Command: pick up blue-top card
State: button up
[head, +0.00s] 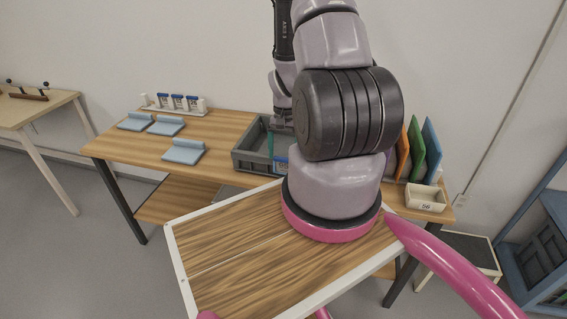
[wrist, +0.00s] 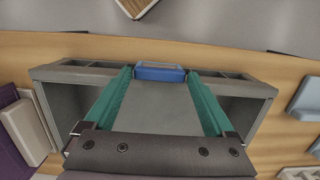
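My gripper (wrist: 160,78) has two teal fingers set wide apart, reaching over the grey crate. In the wrist view, a blue-topped piece (wrist: 160,73), perhaps the blue-top card, lies between the fingertips at the crate's far wall. Narrow gaps seem to show on both sides of it; contact is not clear. My arm hides most of the gripper there. Several small blue-and-white cards (head: 178,102) stand in a white rack at the table's back.
The grey crate (head: 244,162) stands on the wooden table (head: 110,146). Light blue wedge-shaped pieces (head: 184,151) lie to its left. Orange, green and blue panels (head: 431,150) stand at right, behind a cream bin marked 56 (head: 425,198). A blue shelf (head: 545,250) is far right.

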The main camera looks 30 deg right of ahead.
jog(key=c, duration=0.8)
jog(key=shift+r, duration=0.1)
notch_tip(320, 180, up, 10)
dwell(0.3)
